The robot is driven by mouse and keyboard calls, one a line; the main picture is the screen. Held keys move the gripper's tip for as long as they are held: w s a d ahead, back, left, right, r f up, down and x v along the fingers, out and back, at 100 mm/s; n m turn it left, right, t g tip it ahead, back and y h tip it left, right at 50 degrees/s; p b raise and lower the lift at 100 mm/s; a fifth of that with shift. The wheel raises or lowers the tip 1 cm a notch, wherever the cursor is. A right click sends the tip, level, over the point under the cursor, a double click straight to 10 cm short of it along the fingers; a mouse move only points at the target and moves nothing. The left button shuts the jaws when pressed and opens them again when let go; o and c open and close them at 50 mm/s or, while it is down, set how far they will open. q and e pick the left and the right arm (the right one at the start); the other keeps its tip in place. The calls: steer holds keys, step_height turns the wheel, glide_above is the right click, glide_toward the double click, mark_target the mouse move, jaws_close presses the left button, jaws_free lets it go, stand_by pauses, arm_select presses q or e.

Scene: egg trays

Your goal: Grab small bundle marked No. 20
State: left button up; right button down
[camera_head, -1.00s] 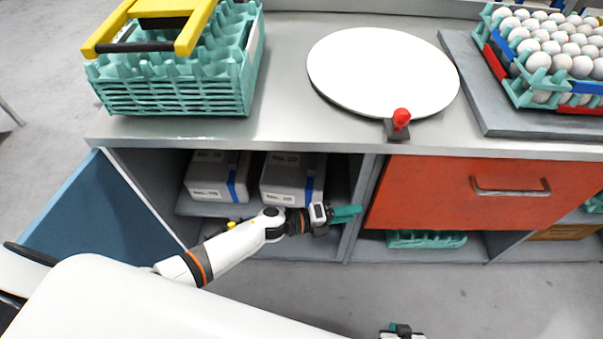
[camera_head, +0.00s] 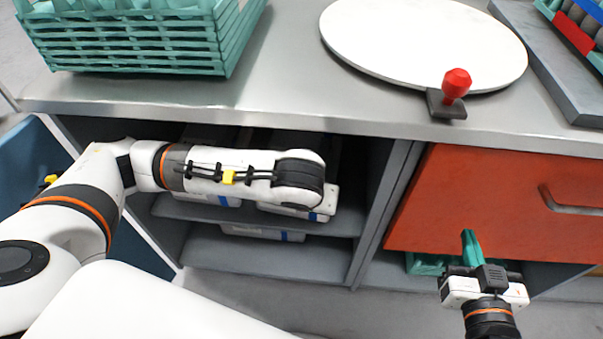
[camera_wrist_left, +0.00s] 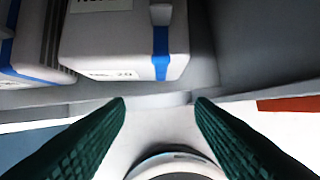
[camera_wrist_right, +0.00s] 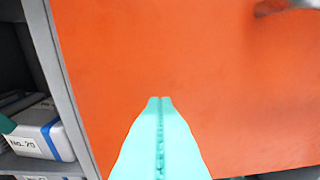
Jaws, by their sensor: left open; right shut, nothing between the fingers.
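The bundle marked No. 20 is a grey box with a blue band and white label. It sits on the cabinet's upper shelf; in the head view its front (camera_head: 297,213) shows partly below my left arm. It also shows in the left wrist view (camera_wrist_left: 125,45) and at the left of the right wrist view (camera_wrist_right: 32,132). My left gripper (camera_wrist_left: 160,103) is open and empty before the box, its fingers apart from it; my arm hides it in the head view. My right gripper (camera_head: 469,236) is shut and empty in front of the orange drawer (camera_head: 470,205).
Another banded box (camera_wrist_left: 25,40) lies left of it; a further box (camera_head: 262,233) is on the lower shelf. A grey divider (camera_head: 385,205) bounds the compartment at right. An open blue door (camera_head: 30,165) stands left. The counter (camera_head: 290,85) edge overhangs the shelves.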

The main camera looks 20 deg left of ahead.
arm_select(q)
steer(key=b, duration=0.1)
glide_toward(323, 153)
steer(key=f, duration=0.1)
steer(key=s+f, duration=0.1)
steer(key=f, duration=0.1)
steer(key=s+f, duration=0.1)
steer(key=shift+s+d+f, duration=0.1)
steer(key=shift+d+f, duration=0.1)
steer(key=shift+f, duration=0.15)
steer(key=shift+w+a, duration=0.1)
steer(key=shift+w, duration=0.35)
steer(key=w, duration=0.1)
steer(key=w+b, duration=0.1)
steer(key=w, duration=0.1)
steer(key=shift+w+a+f, duration=0.2)
steer(key=shift+w+a, duration=0.1)
steer(key=shift+w, duration=0.05)
steer(key=shift+b+x, duration=0.45)
steer(key=shift+x, duration=0.5)
steer(key=shift+f, duration=0.25)
jaws_close()
arm_select(e)
step_height(323, 153, up, 11)
steer(key=s+a+t+y, duration=0.1)
steer(key=t+y, duration=0.1)
steer(key=t, duration=0.6)
steer(key=shift+s+a+f+y, duration=0.15)
steer(key=shift+s+f+y, duration=0.05)
steer(key=shift+s+y, duration=0.2)
